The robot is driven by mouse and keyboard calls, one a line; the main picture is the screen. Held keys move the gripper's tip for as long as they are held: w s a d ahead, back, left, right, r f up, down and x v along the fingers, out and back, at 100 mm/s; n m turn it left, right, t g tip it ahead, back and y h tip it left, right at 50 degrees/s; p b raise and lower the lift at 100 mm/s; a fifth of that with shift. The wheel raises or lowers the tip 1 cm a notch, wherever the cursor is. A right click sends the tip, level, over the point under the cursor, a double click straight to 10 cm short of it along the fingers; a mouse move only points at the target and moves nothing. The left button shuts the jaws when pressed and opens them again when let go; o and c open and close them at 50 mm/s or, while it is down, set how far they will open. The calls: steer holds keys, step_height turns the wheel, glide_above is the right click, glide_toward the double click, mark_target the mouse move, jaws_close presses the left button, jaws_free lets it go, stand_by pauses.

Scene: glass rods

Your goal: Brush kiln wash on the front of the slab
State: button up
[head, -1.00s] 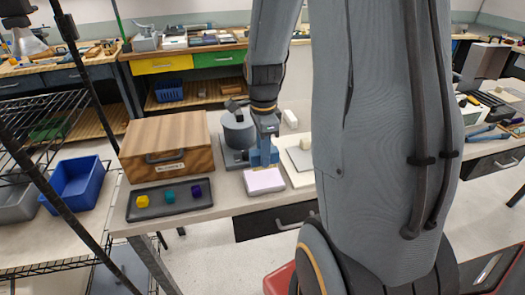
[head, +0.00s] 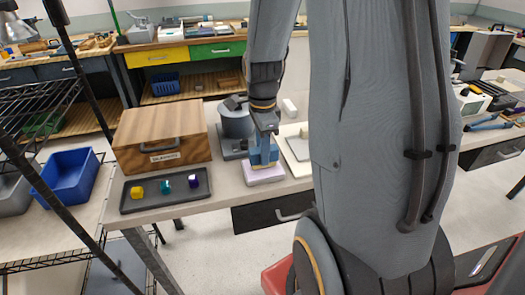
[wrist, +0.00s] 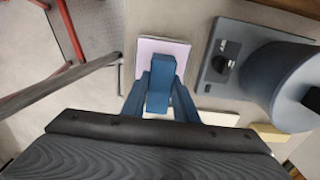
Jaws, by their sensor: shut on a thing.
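The slab (head: 266,177) is a small flat block with a pale lavender top, near the front edge of the bench. It also shows in the wrist view (wrist: 180,50). My gripper (head: 263,152) points down over it and is shut on a blue, block-like brush (wrist: 159,84). The brush stands upright between the blue fingers, with a pale edge low down at the slab's top.
A dark tray (head: 207,203) with yellow, teal and purple cubes lies left of the slab. Behind it stands a wooden box (head: 130,150) with a handle. A grey round pot (head: 236,118) on a base is just behind the slab. A pale board (head: 294,158) lies to the right.

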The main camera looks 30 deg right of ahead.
steer(key=shift+o, duration=0.2)
steer(key=shift+f, duration=0.6)
stand_by(1.8)
steer(key=shift+r, duration=0.1)
steer(key=shift+c, duration=0.2)
steer(key=shift+r+p, duration=3)
steer(key=shift+r, duration=0.45)
